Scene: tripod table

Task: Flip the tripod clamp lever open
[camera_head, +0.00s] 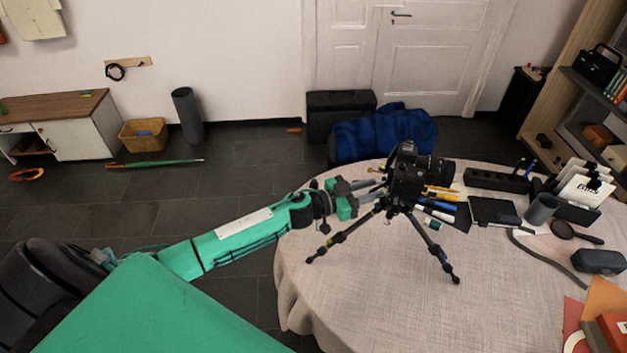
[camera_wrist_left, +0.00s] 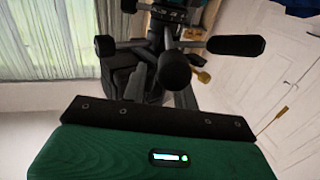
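The black tripod (camera_head: 345,236) stands upright with spread legs on the round table, carrying a black camera (camera_head: 405,175). My left gripper (camera_head: 366,196), green and black, is at the left side of the tripod head, just below the camera. The left wrist view shows the tripod head close up, with a round black knob (camera_wrist_left: 174,72) and a black handle (camera_wrist_left: 237,45) pointing right. I cannot tell which part is the clamp lever, or whether the gripper touches it. My right gripper is out of view.
The cloth-covered table (camera_head: 350,300) is bare at its front. Pens (camera_head: 440,205), a dark cup (camera_head: 541,208), a magnifying glass (camera_head: 563,230) and a black case (camera_head: 598,262) lie to the right.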

